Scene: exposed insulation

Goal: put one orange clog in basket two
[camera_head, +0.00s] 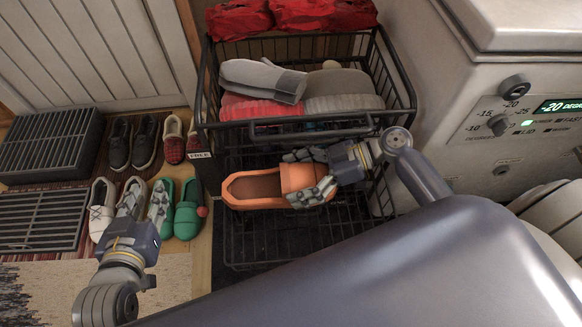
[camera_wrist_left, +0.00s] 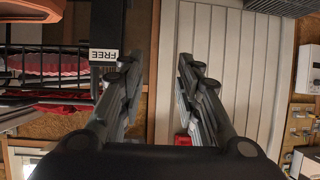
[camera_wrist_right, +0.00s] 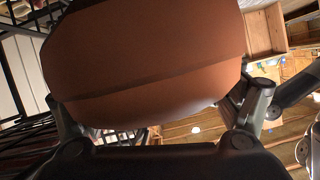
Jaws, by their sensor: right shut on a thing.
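An orange clog (camera_head: 252,188) with a dark brown inside hangs in front of the black wire basket rack. My right gripper (camera_head: 306,178) is shut on it near its right end, one finger above and one below in the head view. In the right wrist view the clog's brown-orange surface (camera_wrist_right: 150,55) fills the space between the fingers. My left gripper (camera_head: 133,196) is open and empty above the row of shoes; its spread fingers also show in the left wrist view (camera_wrist_left: 160,80). The lower wire basket (camera_head: 345,232) sits behind and below the clog and looks empty where visible.
The upper wire basket (camera_head: 270,131) holds grey and red knitted things; red items (camera_head: 290,14) lie above. A small label (camera_head: 199,155) reading FREE is on the rack's left post. Pairs of shoes (camera_head: 188,209) stand left. A white freezer (camera_head: 480,110) stands right.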

